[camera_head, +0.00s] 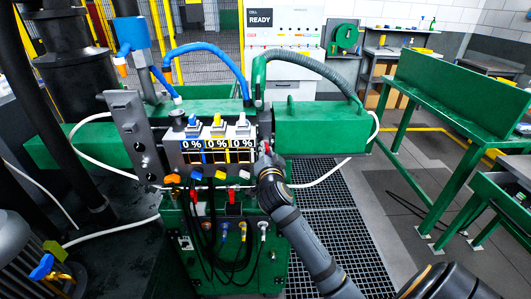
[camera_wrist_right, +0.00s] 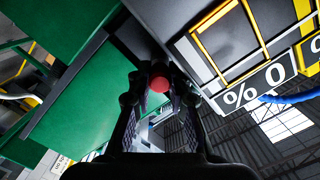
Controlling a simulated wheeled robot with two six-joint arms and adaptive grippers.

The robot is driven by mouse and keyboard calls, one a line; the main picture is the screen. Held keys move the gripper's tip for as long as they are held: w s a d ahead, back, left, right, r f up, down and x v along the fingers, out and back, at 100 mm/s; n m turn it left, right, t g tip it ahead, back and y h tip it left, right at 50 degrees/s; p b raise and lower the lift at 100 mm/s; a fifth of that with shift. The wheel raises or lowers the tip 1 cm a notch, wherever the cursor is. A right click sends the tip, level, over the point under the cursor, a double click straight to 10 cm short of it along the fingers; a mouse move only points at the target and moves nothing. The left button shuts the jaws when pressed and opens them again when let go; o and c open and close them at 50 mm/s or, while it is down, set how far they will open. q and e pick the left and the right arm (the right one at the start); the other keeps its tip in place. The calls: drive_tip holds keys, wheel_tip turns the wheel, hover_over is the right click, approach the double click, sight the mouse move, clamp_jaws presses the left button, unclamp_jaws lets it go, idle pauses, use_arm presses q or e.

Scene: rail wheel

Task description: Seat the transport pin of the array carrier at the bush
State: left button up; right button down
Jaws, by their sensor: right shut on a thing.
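The array carrier (camera_head: 217,150) is a grey unit with three "0 %" displays and blue, yellow and white fittings on top. It sits in front of the green beam. My right gripper (camera_head: 267,160) is at the carrier's right end, partly hidden behind its own wrist. In the right wrist view, my right gripper (camera_wrist_right: 159,92) is shut on the transport pin, whose round red knob (camera_wrist_right: 160,84) shows between the fingertips. The pin's shank and the bush are hidden, so I cannot tell how they meet. My left gripper is not in view.
A grey plate with holes (camera_head: 128,135) stands left of the carrier. A green cabinet (camera_head: 235,245) with cables and coloured connectors is below. Blue and grey hoses arch above. The grating (camera_head: 335,225) at right is open floor beside a green bench (camera_head: 455,95).

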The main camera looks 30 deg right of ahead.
drive_tip(key=shift+w+d, duration=0.2)
drive_tip(key=shift+w, duration=0.1)
drive_tip(key=c, duration=1.3)
unclamp_jaws()
drive_tip(key=shift+o, duration=0.7)
drive_tip(key=shift+d, duration=0.15)
drive_tip(key=shift+s, duration=0.1)
drive_tip(key=v, duration=1.2)
